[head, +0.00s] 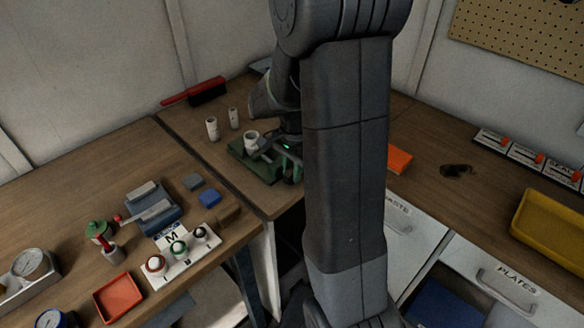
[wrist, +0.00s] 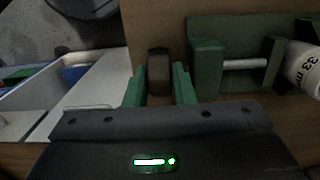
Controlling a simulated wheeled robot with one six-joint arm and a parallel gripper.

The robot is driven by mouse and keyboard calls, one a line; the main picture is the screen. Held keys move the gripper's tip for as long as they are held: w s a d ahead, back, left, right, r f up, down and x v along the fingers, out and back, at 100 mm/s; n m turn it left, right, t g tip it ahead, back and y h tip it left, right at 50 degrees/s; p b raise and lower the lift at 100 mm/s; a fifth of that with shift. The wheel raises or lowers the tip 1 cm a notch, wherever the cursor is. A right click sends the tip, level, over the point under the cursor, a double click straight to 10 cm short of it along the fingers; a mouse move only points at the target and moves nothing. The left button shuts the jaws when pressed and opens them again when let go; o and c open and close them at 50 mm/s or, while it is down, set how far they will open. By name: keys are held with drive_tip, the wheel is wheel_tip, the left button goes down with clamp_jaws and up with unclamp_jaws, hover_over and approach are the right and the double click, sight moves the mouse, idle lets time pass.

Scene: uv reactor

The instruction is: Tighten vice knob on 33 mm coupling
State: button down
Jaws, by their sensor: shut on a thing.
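The green vice (head: 240,152) stands on the far bench in the head view, with a white coupling (head: 251,136) at it. In the wrist view the vice (wrist: 207,65) is at the upper right, with a pale screw rod (wrist: 245,64) between its green blocks. The coupling (wrist: 303,68), partly cut off by the frame edge, reads "33 m". My gripper (wrist: 158,88) is shut on the dark vice knob (wrist: 158,66), one green finger on each side. In the head view my gripper (head: 289,158) is beside the vice, partly hidden by my arm.
Two white cylinders (head: 212,128) stand behind the vice. A red-handled brush (head: 205,92) lies near the wall. An orange block (head: 399,159) and a yellow bin (head: 552,232) are on the right bench. The left bench holds a button panel (head: 180,255) and a red tray (head: 118,297).

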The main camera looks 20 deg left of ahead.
drive_tip(key=shift+w+d+r+g+y+p, duration=0.1)
drive_tip(key=shift+w+g+y+p, duration=0.1)
drive_tip(key=shift+g+p, duration=0.35)
drive_tip(key=shift+w+r+g+y+p, duration=0.1)
drive_tip(key=shift+g+y+p, duration=0.1)
drive_tip(key=shift+g+p, duration=0.3)
drive_tip(key=g+p, duration=0.1)
drive_tip(key=g+y+p, duration=0.1)
drive_tip(key=g, duration=0.1)
drive_tip(key=shift+w+d+f, duration=0.1)
drive_tip(key=shift+w+f, duration=0.1)
drive_tip(key=shift+w, duration=0.1)
drive_tip(key=g+y, duration=0.1)
drive_tip(key=g+p, duration=0.1)
drive_tip(key=g, duration=0.1)
drive_tip(key=shift+w+d+f+y, duration=0.1)
drive_tip(key=shift+w+f+y, duration=0.1)
drive_tip(key=shift+f+y, duration=0.15)
drive_tip(key=shift+w+f+g+y, duration=0.1)
drive_tip(key=shift+g+y, duration=0.25)
drive_tip(key=shift+g, duration=0.4)
drive_tip(key=shift+w+f+g+y, duration=0.1)
drive_tip(key=shift+g+y, duration=0.2)
drive_tip(key=shift+g, duration=0.4)
drive_tip(key=c, duration=1.5)
unclamp_jaws()
drive_tip(key=shift+s, duration=0.1)
